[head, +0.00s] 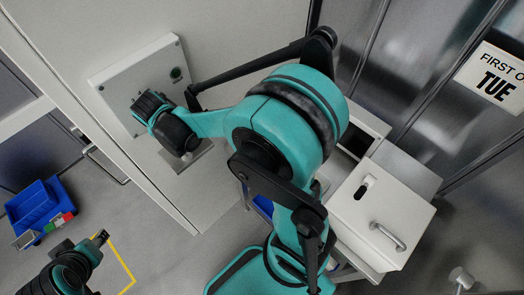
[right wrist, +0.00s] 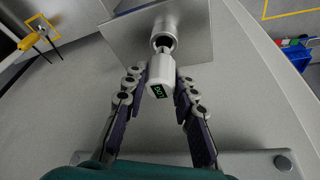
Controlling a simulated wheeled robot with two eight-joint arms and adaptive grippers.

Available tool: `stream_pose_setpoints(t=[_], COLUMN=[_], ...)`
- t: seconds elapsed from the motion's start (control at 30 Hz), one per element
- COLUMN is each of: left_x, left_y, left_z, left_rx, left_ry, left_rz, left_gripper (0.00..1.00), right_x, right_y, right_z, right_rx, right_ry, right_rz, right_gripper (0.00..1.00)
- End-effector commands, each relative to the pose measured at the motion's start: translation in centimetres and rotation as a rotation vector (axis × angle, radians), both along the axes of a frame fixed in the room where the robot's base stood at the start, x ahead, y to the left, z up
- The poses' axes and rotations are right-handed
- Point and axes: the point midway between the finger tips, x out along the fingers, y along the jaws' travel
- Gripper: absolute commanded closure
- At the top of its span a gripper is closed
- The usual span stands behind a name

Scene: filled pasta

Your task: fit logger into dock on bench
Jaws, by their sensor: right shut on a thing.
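The logger (right wrist: 160,75) is a small white body with a green-lit display, seen in the right wrist view. Its narrow end points into the mouth of a metal cylinder (right wrist: 164,28) on a flat metal plate (right wrist: 198,40), apparently the dock. I cannot tell how deep it sits. My right gripper (right wrist: 159,82) is shut on the logger, a finger on each side. In the head view my right gripper (head: 146,108) is over a white panel box, and the metal plate (head: 190,162) shows beside it; the logger is hidden there. My left gripper (head: 102,237) is low at the left, away from the dock.
A blue bin (head: 35,205) is on the floor at the left. A white case with a handle (head: 387,236) stands at the right.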

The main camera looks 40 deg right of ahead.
Motion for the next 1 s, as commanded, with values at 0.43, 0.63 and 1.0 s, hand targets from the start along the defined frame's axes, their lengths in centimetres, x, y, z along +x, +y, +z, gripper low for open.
stream_pose_setpoints(t=[0.43,0.63,1.0], left_x=[0.0,0.0,0.0], left_y=[0.0,0.0,0.0], left_z=[1.5,2.2,2.4], left_rx=[0.0,0.0,0.0], left_ry=[0.0,0.0,0.0], left_rz=[0.0,0.0,0.0], left_gripper=[0.6,0.6,0.6], right_x=[0.0,0.0,0.1], right_y=[0.0,0.0,0.1], right_z=[2.0,2.9,3.3], right_rx=[0.0,0.0,0.001], right_ry=[0.0,-0.001,-0.001], right_rz=[0.0,0.0,0.003], right_gripper=[1.0,1.0,1.0])
